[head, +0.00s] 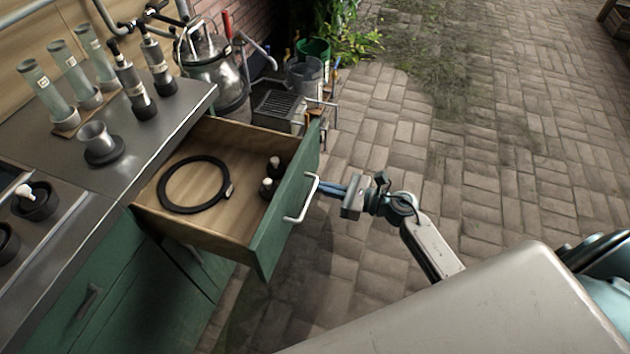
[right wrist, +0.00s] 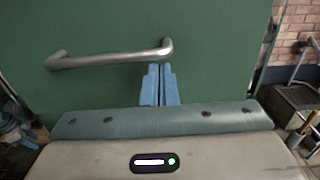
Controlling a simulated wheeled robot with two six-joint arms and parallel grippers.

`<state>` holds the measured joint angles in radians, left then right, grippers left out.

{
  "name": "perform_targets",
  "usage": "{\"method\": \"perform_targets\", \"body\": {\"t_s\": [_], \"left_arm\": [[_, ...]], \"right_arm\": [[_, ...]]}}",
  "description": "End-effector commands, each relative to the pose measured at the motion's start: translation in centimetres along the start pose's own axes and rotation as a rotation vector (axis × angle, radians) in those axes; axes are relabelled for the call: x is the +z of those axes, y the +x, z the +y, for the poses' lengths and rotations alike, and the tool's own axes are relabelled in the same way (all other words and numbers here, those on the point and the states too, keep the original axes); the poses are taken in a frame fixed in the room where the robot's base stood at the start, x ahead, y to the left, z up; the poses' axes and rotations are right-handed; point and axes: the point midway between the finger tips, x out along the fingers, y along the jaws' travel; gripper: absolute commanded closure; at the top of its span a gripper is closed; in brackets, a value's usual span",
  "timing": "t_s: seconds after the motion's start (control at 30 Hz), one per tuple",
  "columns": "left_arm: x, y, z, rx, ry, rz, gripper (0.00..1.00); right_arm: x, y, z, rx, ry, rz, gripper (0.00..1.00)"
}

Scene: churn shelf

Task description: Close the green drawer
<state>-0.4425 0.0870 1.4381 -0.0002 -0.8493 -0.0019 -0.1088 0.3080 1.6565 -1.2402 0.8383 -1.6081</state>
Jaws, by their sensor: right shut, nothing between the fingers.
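The green drawer (head: 287,215) is pulled out of the cabinet under the metal counter, with its wooden inside showing. Its front carries a silver bar handle (head: 303,199), which also shows in the right wrist view (right wrist: 110,59). In the drawer lie a black ring (head: 164,201) and two small dark bottles (head: 270,177). My right gripper (head: 322,188) is at the outer side of the drawer front, close to the handle. Its blue fingers (right wrist: 159,84) are together and empty, just below the handle's right end in the wrist view. I cannot tell whether they touch the front. My left gripper is not in view.
The metal counter (head: 125,190) holds glass tubes, dark cylinders and a small funnel-like cup (head: 98,143). A metal churn (head: 215,72), a grey crate (head: 278,111) and buckets stand behind the drawer. The brick paving (head: 480,150) to the right is clear.

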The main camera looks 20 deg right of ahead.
Motion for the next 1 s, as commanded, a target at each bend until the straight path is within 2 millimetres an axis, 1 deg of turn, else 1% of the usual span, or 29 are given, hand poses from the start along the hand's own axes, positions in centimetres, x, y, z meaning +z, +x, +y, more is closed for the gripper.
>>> {"method": "perform_targets", "body": {"t_s": [0.03,0.2,0.33,0.5,0.87,1.0], "left_arm": [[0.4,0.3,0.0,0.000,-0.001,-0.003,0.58],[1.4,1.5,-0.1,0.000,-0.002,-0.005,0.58],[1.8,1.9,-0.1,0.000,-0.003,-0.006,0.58],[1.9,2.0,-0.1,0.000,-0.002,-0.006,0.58],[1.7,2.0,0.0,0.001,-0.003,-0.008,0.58],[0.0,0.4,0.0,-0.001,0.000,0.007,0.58]], "right_arm": [[0.3,0.7,0.0,-0.001,0.002,-0.003,1.00],[0.1,2.1,0.0,0.000,0.001,-0.001,1.00],[0.0,2.5,0.0,0.000,0.001,0.000,1.00],[0.0,2.6,0.0,0.000,0.001,0.000,1.00],[-0.1,2.7,-0.3,0.000,0.000,-0.001,1.00],[-0.3,3.1,-1.0,0.000,-0.001,-0.001,1.00]]}}
